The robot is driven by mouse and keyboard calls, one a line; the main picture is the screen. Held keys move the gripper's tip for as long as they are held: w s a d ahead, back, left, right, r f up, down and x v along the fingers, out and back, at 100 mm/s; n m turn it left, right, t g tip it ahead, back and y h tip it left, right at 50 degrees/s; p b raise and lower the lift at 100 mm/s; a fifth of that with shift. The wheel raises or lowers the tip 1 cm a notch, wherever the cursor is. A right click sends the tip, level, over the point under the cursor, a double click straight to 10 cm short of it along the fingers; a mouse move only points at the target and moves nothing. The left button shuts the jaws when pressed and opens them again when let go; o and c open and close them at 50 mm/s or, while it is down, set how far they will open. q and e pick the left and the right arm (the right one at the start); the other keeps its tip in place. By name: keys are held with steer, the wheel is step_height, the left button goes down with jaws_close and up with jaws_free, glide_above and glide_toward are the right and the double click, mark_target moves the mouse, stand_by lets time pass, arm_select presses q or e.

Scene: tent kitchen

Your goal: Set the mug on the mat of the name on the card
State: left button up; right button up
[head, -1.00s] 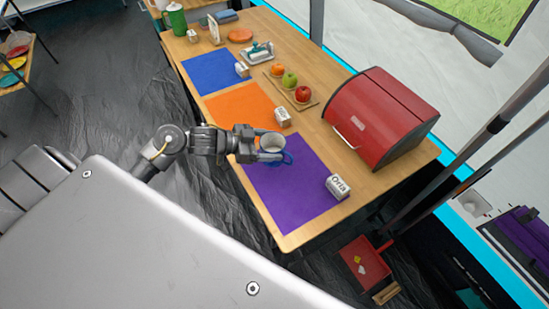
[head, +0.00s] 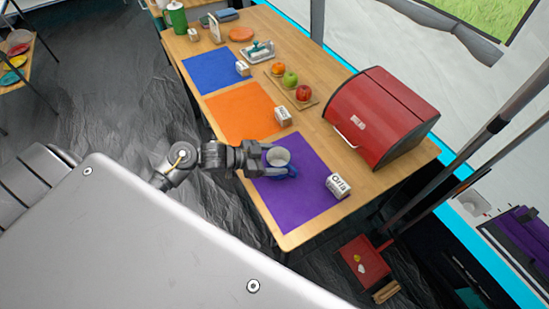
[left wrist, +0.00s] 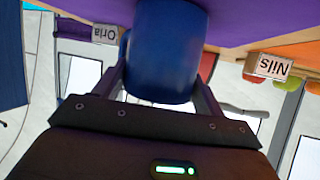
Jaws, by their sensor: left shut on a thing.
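The mug (head: 279,158), blue outside and pale inside, is upright over the upper left part of the purple mat (head: 302,205). My left gripper (head: 264,160) is shut on it from the left. In the left wrist view the blue mug (left wrist: 162,55) sits between the two fingers. I cannot tell whether its base touches the mat. The purple mat's name block (head: 339,186) reads Orla. The orange mat (head: 238,112) has a block (head: 283,116) that reads Nils in the left wrist view (left wrist: 273,66). A blue mat (head: 213,70) lies beyond. A small standing card (head: 214,29) is unreadable. My right gripper is not in view.
A red bread box (head: 385,115) stands right of the mats. A green canister (head: 176,18) stands at the far end. The lower purple mat is clear.

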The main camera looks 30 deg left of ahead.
arm_select(q)
steer(key=shift+f, duration=0.1)
steer(key=o, duration=1.1)
steer(key=shift+o, duration=0.2)
steer(key=v, duration=1.2)
steer(key=shift+b, duration=0.35)
